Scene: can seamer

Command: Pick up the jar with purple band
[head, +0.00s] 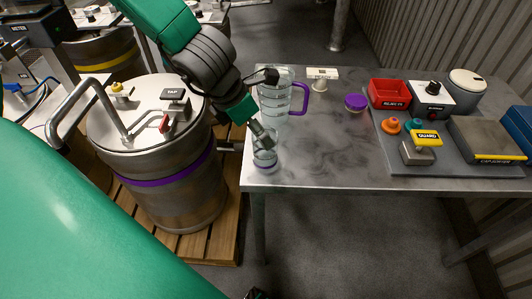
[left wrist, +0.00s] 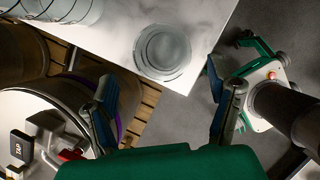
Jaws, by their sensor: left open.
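The jar with the purple band (head: 265,163) is a small clear glass jar. It stands upright at the near left corner of the grey table, with purple low on its side. In the left wrist view the jar (left wrist: 163,52) shows from above as a round rim near the table edge. My left gripper (head: 264,140) is at the jar's top in the head view. In the left wrist view its fingers (left wrist: 160,88) are spread and empty, with the jar ahead of the gap between them. What looks like my right gripper (left wrist: 258,72) is partly hidden at the right.
A clear jug with a purple handle (head: 302,98) stands just behind the jar. A purple-lidded item (head: 355,102), a red bin (head: 389,93) and a dark mat (head: 400,168) with devices lie right. A steel drum (head: 160,190) on a pallet stands left. The table's front middle is clear.

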